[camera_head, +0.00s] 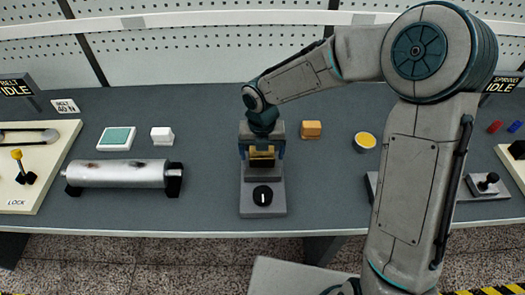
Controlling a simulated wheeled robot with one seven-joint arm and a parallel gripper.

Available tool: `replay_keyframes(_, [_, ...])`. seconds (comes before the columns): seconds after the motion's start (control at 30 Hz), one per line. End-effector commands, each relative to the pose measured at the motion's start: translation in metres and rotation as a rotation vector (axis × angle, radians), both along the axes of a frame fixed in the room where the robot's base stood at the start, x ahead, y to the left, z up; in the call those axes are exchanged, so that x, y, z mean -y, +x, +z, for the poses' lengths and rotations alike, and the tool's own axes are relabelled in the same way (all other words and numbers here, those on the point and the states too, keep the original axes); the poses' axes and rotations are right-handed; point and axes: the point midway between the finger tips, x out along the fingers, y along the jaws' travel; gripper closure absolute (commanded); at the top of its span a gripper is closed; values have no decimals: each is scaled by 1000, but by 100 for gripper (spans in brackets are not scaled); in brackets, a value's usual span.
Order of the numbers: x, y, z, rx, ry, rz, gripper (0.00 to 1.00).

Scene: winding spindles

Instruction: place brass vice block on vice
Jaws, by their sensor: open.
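The vice (263,207) is a grey base with a black knob, standing near the middle of the bench. A yellow brass block (261,153) sits at the vice's upper part, above a dark piece. My gripper (262,149) reaches down over it from above, its blue fingers apart on the left and right of the block. The jaws are open. The gripper hides the block's top, and I cannot tell whether the block touches a finger.
An orange block (311,129) lies just right of the vice, with a yellow-topped round tin (364,141) farther right. A metal cylinder (122,174), white block (162,136) and green-topped pad (116,138) are left. The bench (210,185) is clear between cylinder and vice.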

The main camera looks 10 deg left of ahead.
Motion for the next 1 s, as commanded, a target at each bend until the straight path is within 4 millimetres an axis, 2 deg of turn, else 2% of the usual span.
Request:
replay_keyframes(0.17, [0,1,21,5,2,-3,15])
replay_keyframes(0.4, [0,2,73,6,1,-4,15])
replay_keyframes(0.6, [0,1,107,3,1,-2,15])
replay_keyframes(0.77, [0,1,120,2,-1,-1,15])
replay_keyframes(1.0, [1,0,122,2,-3,-12,15])
